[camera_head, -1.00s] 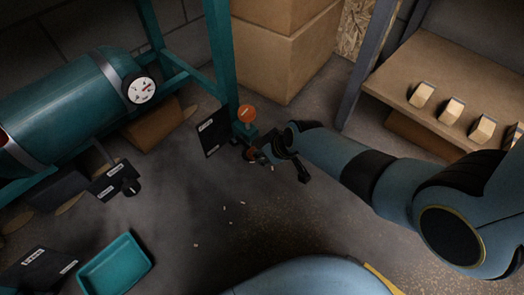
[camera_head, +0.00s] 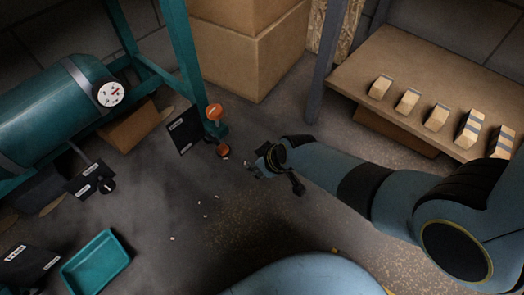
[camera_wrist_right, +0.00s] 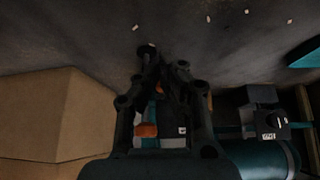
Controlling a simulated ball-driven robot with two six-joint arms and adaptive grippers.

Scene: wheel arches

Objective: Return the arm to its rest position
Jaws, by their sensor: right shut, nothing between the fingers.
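My right arm (camera_head: 372,190) comes in from the right in the head view and reaches over the floor. My right gripper (camera_head: 255,169) is at its end, right of the teal stand's foot and apart from the orange knobs. In the right wrist view the gripper's dark fingers (camera_wrist_right: 148,56) are together with nothing held between them. An upper orange knob (camera_head: 214,112) and a lower orange knob (camera_head: 223,150) sit at the teal post. An orange part (camera_wrist_right: 146,130) shows behind the fingers in the wrist view. My left gripper is not in view.
A teal tank with a gauge (camera_head: 110,94) lies at the left. A teal tray (camera_head: 96,264) is at the lower left. Cardboard boxes (camera_head: 250,60) stand at the back. A shelf (camera_head: 420,75) at the right holds several wooden blocks. The middle floor is clear apart from small scraps.

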